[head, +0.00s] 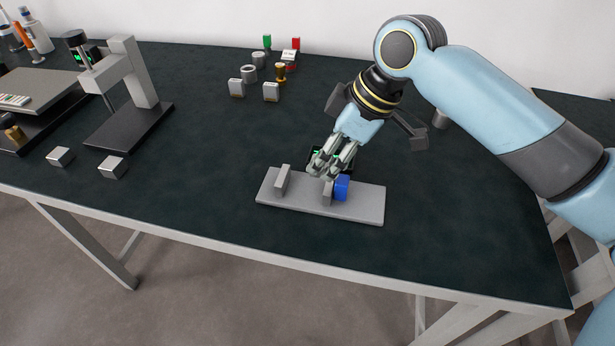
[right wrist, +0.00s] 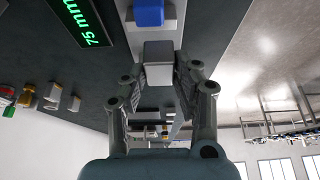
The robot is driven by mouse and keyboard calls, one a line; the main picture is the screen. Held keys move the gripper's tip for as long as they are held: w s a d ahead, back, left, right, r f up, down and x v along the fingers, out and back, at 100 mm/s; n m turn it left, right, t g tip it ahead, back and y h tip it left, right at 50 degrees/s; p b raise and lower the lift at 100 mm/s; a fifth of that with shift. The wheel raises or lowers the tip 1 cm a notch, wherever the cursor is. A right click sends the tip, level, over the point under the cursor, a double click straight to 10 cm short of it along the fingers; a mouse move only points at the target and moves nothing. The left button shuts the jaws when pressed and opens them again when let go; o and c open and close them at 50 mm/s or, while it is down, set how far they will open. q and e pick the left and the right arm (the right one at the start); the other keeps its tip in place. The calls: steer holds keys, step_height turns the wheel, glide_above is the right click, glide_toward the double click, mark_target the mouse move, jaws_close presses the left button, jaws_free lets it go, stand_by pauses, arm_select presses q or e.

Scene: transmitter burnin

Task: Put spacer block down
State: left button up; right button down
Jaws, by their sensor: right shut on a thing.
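A small grey block, which I take for the spacer block (right wrist: 159,52), sits between the fingers of my right gripper (right wrist: 160,78) in the right wrist view. My right gripper (head: 325,168) is shut on it, above the grey plate (head: 365,206) in the head view. There the fingers largely hide the block. I cannot tell whether it touches the plate. The plate has a grey upright (head: 283,180) at its left and another near a blue block (head: 342,187). The blue block also shows in the right wrist view (right wrist: 148,12). My left gripper is not in view.
A dark display reading 75 mm (right wrist: 80,22) stands just behind the plate. A stand with a dark base (head: 130,127) is at the left, with grey blocks (head: 112,167) in front. Several small parts (head: 271,92) stand at the back. The table right of the plate is clear.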

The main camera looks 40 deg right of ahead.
steer(key=w, duration=0.1)
steer(key=w+a+f, duration=0.1)
steer(key=w+f, duration=0.1)
steer(key=shift+w+a, duration=0.1)
steer(key=shift+a, duration=0.25)
steer(key=shift+f, duration=2.05)
steer(key=shift+f, duration=0.1)
steer(key=c, duration=1)
jaws_free()
steer(key=v, duration=1.2)
steer(key=shift+p, duration=0.4)
